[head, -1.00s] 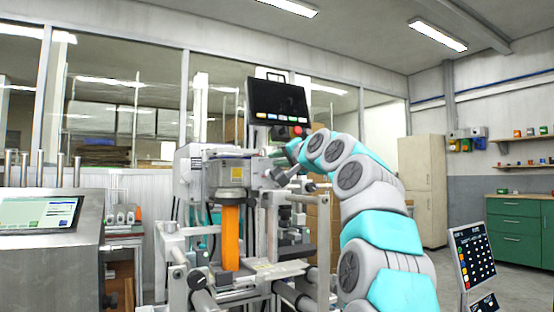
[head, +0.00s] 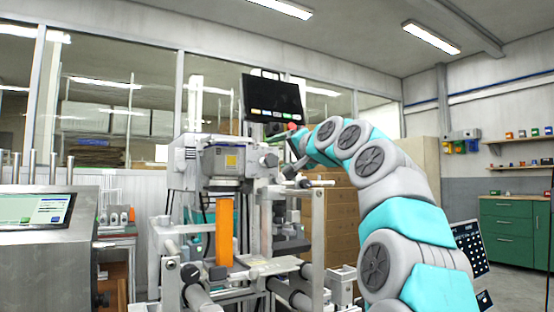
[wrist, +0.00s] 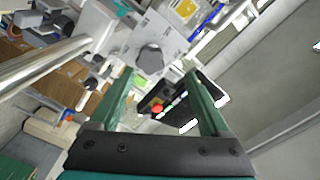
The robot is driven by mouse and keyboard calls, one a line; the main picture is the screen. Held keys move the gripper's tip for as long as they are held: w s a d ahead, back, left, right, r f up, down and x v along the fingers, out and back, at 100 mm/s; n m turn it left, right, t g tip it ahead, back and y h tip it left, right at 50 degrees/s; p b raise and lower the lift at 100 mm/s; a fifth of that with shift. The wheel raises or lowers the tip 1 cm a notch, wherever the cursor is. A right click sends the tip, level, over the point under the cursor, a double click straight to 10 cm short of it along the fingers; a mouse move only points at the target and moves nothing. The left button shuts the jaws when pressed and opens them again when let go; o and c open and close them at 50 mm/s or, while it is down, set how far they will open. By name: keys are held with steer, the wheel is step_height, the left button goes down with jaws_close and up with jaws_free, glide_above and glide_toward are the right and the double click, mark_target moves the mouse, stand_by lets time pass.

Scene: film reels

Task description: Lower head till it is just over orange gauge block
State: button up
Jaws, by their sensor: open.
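The orange gauge block (head: 225,232) stands upright on the machine's lower frame in the head view. The machine's head (head: 224,162), a grey housing with a yellow label and a round lower part, is directly above it. Only a small gap seems to show between them. My gripper (head: 296,140) is right of the head, near the black control panel (head: 272,98) and its red button (head: 292,126). In the wrist view my gripper (wrist: 158,85) is open and empty. The red button (wrist: 157,108) appears between its fingers; contact cannot be told.
A round dark grey knob (wrist: 150,57) on the machine appears beyond the fingers in the wrist view. Metal rails (head: 318,230) stand in front of the machine at right. A steel console (head: 45,240) is at left, a green cabinet (head: 515,235) at far right. Floor shows at right.

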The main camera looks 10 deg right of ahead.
steer(key=shift+b+v, duration=0.55)
steer(key=shift+v, duration=1.4)
steer(key=v, duration=0.7)
steer(key=shift+s+d+b, duration=0.15)
steer(key=shift+s+b, duration=0.15)
steer(key=shift+c, duration=0.2)
